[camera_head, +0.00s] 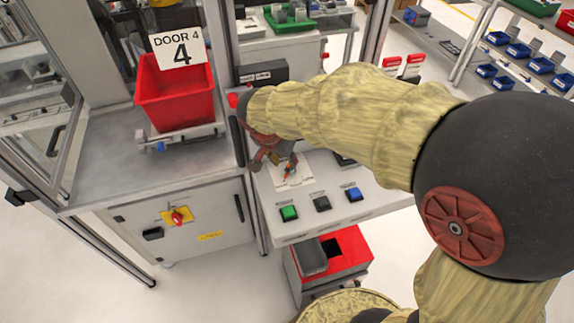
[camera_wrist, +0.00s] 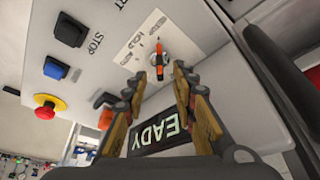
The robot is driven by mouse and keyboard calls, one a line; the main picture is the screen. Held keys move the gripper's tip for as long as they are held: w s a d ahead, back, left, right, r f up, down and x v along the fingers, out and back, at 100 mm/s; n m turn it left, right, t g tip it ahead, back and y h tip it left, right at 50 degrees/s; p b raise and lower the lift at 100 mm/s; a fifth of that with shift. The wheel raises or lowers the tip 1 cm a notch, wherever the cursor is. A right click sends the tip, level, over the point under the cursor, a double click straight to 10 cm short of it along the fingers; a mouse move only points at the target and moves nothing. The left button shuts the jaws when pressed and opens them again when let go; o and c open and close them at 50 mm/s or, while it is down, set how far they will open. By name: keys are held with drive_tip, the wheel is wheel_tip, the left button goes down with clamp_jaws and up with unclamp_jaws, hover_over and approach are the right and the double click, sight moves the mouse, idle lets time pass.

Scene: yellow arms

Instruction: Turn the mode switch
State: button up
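The mode switch (camera_wrist: 160,57) is a small dark knob with an orange pointer, on a white marked plate (camera_wrist: 138,42) on the control panel. In the head view, the plate (camera_head: 299,179) lies below my gripper (camera_head: 276,160), with an orange bit of the switch (camera_head: 289,172) showing by the fingers. In the wrist view, my gripper (camera_wrist: 169,72) is open, with a clear gap between its two fingers. The switch is just beyond the fingertips, roughly in line with the gap. I cannot tell whether a fingertip touches it.
The panel has a green button (camera_head: 289,213), a black button (camera_head: 322,203) and a blue button (camera_head: 353,194). A red emergency stop (camera_wrist: 45,107) and a lit display (camera_wrist: 160,137) show in the wrist view. A red bin (camera_head: 175,98) stands left of the panel.

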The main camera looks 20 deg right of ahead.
sight(289, 166)
drive_tip(key=x, duration=0.5)
drive_tip(key=shift+b, duration=0.4)
drive_tip(key=shift+s, duration=0.1)
drive_tip(key=c, duration=0.4)
clamp_jaws()
